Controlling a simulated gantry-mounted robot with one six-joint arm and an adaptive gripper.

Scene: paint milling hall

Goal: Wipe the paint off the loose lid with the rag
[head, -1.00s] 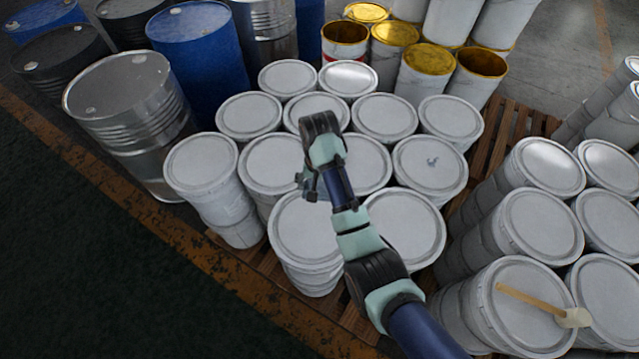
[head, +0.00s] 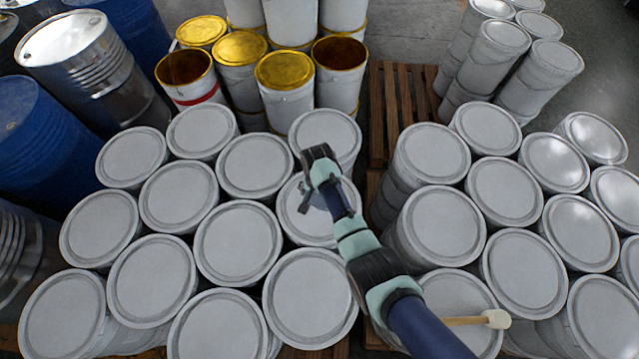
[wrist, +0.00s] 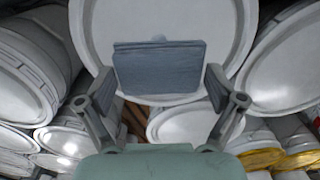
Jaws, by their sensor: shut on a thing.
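My gripper (wrist: 160,84) is shut on a folded blue-grey rag (wrist: 158,68) in the wrist view. The rag hangs between the two fingers in front of a pale round lid (wrist: 215,30). I cannot tell whether the rag touches the lid, or whether the lid is loose.
White-lidded buckets (head: 238,243) crowd the left and front. More stacks (head: 446,225) stand close on the right, one with a mallet (head: 497,319) on its lid. Yellow-rimmed buckets (head: 285,70) stand at the back. A bare pallet (head: 400,95) lies behind, and drums (head: 90,55) stand far left.

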